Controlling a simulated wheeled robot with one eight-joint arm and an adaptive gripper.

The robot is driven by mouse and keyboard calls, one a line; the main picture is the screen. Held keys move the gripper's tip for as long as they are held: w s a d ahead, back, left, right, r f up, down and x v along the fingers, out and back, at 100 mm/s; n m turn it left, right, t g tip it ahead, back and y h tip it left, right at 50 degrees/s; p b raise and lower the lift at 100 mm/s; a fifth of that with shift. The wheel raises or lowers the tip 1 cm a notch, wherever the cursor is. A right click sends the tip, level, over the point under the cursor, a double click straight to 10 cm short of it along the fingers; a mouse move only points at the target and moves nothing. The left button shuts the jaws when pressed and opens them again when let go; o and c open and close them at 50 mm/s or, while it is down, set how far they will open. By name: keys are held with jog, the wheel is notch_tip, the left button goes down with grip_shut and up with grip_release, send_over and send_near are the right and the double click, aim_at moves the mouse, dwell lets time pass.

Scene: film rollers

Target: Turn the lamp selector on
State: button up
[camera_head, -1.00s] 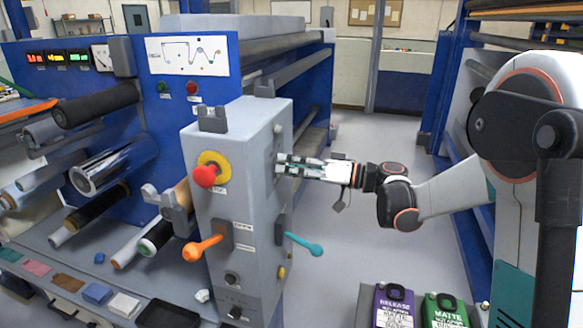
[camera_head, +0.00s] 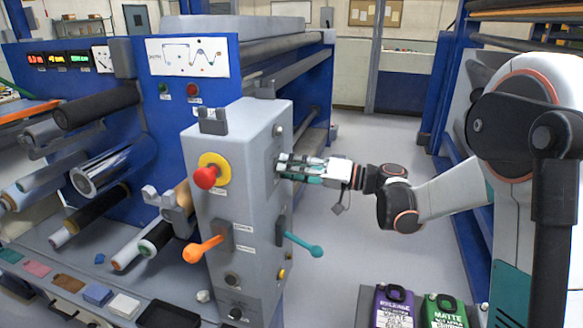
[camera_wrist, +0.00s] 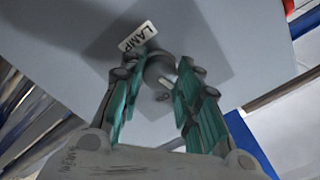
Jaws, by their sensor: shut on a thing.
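The lamp selector (camera_wrist: 160,68) is a small round grey knob on the side face of the grey control cabinet (camera_head: 240,130). A white label reading LAMP (camera_wrist: 138,36) is beside it in the wrist view. My gripper (camera_head: 282,166) reaches the cabinet's side from the right. In the wrist view its teal-padded fingers (camera_wrist: 155,82) are on both sides of the knob, shut on it. A light mark shows on the knob's near part; its setting cannot be read. In the head view my fingers hide the knob.
On the cabinet, a teal lever (camera_head: 303,244) sticks out below my gripper. A red button on yellow (camera_head: 207,176) and an orange lever (camera_head: 203,249) are on the front. Purple (camera_head: 393,306) and green (camera_head: 444,309) containers stand lower right. Open floor lies behind my arm.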

jog(key=m, duration=0.4)
jog(key=shift+m, duration=0.3)
jog(key=shift+m+p, duration=0.3)
jog(key=shift+m, duration=1.7)
jog(key=o, duration=1.1)
jog(key=shift+c, duration=0.2)
jog(key=v, duration=1.2)
